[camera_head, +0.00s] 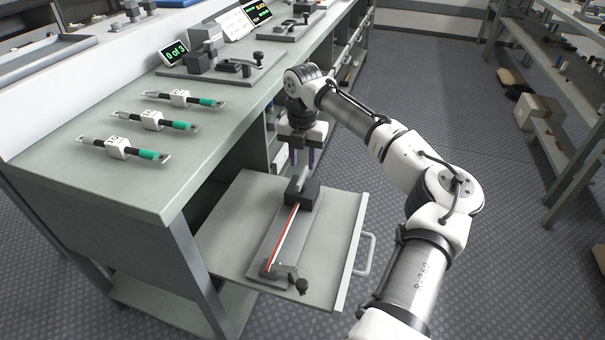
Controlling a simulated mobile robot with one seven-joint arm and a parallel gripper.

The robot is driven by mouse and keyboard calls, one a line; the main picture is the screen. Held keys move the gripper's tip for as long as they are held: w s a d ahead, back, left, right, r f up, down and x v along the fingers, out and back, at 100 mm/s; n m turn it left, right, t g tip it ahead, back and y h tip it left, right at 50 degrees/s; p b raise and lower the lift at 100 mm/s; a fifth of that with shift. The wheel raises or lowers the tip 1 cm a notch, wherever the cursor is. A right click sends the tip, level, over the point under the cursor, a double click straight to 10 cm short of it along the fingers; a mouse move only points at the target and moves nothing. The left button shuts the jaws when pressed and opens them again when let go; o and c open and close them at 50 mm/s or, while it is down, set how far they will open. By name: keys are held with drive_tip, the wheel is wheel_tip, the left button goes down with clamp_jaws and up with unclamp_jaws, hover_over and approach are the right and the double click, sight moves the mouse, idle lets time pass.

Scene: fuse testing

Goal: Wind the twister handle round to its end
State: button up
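A fixture (262,240) on a grey base plate lies on the pulled-out shelf (228,225). It has dark blocks at its far end, a long red-and-white strip, and a dark knob (302,286) at its near end. The knob may be the twister handle, but I cannot be sure. My gripper (303,161) points down above the far end of this fixture, clear of the knob. Its two fingers look apart, with nothing seen between them. Another fixture (215,62) on the bench has a black lever (234,68).
Several green-and-silver fuses with white numbered tags lie on the bench (120,185); one is the nearest fuse (124,148). A display (174,52) reads "0 of 3". The shelf handle (367,255) sticks out right. A rack (565,110) stands across the open floor.

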sight(302, 175)
drive_tip(key=shift+f, duration=2.4)
clamp_jaws()
